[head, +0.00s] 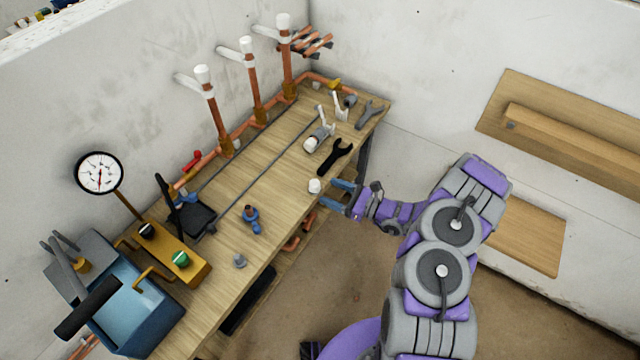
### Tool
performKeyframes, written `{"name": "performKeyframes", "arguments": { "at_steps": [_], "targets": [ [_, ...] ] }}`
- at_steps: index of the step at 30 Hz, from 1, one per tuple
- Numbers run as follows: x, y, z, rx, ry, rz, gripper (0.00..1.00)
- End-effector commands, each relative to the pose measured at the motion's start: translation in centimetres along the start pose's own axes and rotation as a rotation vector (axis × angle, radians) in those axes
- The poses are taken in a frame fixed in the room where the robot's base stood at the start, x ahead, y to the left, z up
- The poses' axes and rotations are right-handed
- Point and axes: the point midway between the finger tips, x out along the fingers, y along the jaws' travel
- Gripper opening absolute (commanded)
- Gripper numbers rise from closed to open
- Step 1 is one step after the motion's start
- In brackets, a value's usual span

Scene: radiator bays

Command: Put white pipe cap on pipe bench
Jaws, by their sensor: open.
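A small white pipe cap (314,186) is near the front edge of the wooden bench (270,170). My gripper (333,194) is open at the bench's front edge, just to the right of the cap. Its blue fingers point left toward the cap, and I cannot tell whether they touch it. Three upright copper pipes stand along the back of the bench, the left one (212,115), the middle one (252,85) and the right one (286,60). Each shows a white top.
A black wrench (335,157), a grey wrench (369,115) and a white-grey fitting (319,139) lie beyond the cap. A blue valve (252,220) and a small grey part (239,261) lie nearer. A blue toolbox (130,305) and a gauge (99,173) stand at left.

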Motion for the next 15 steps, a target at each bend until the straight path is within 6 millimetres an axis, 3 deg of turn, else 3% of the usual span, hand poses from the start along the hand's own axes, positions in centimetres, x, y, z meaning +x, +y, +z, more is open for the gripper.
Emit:
{"name": "performKeyframes", "arguments": {
  "at_steps": [7,12,15],
  "targets": [
    [-1.9,0.0,-0.1,0.002,0.0,-0.001,0.69],
    [-1.9,0.1,0.2,-0.004,-0.002,0.007,0.69],
    [-1.0,0.8,1.8,-0.03,-0.01,0.049,0.69]
  ]
}}
